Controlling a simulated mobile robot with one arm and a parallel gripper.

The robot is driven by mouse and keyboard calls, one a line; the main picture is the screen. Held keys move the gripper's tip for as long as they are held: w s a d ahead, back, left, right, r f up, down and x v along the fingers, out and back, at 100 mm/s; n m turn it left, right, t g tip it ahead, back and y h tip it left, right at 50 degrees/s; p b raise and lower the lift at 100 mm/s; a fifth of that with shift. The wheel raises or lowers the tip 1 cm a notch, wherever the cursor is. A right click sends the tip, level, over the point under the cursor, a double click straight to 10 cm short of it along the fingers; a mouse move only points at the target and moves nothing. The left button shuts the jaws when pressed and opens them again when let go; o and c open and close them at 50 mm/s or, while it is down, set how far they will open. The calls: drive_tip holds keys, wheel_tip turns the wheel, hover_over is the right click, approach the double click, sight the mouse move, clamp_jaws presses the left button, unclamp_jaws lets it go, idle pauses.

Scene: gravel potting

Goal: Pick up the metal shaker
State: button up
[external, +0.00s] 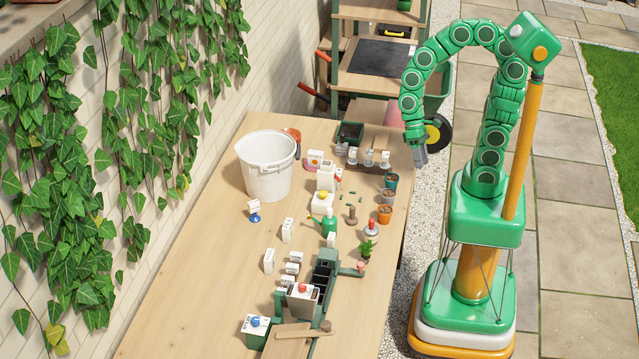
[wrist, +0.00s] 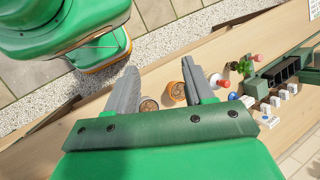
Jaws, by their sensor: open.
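My gripper (external: 420,155) hangs above the right edge of the wooden table, open and empty. In the wrist view its two grey fingers (wrist: 158,65) are spread apart, with small pots lower down between them. Several small pale or silvery items (external: 368,157) stand in a row left of my gripper. A small silvery item with a red top (external: 371,229) stands nearer the camera, by the right table edge. I cannot tell for sure which of these is the metal shaker.
A white bucket (external: 265,166) stands at the left. A green watering can (external: 328,222) and a dark green tray (external: 325,274) are nearer. The table's near left is clear.

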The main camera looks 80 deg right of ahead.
drive_tip(key=w+a+f+m+y, duration=0.5)
drive_tip(key=w+a, duration=0.2)
drive_tip(key=a, duration=0.2)
drive_tip(key=m+t+y, duration=0.2)
drive_tip(key=m+y, duration=0.1)
drive_tip(key=m, duration=0.6)
approach(371, 232)
drive_tip(key=a, duration=0.2)
drive_tip(key=shift+w+a+g+y, duration=0.15)
drive_tip(key=shift+a+g+y, duration=0.15)
drive_tip(key=shift+a, duration=0.65)
drive_tip(key=shift+s+f+x, duration=0.15)
drive_tip(key=shift+x, duration=1)
drive_tip(key=shift+s+f+x, duration=0.15)
drive_tip(key=shift+f+x, duration=0.05)
drive_tip(key=shift+x, duration=0.9)
drive_tip(key=shift+s+a+f, duration=0.1)
drive_tip(key=shift+a+f, duration=0.2)
drive_tip(key=shift+a, duration=0.15)
clamp_jaws()
drive_tip(key=shift+r, duration=0.15)
wheel_tip(371, 232, up, 18)
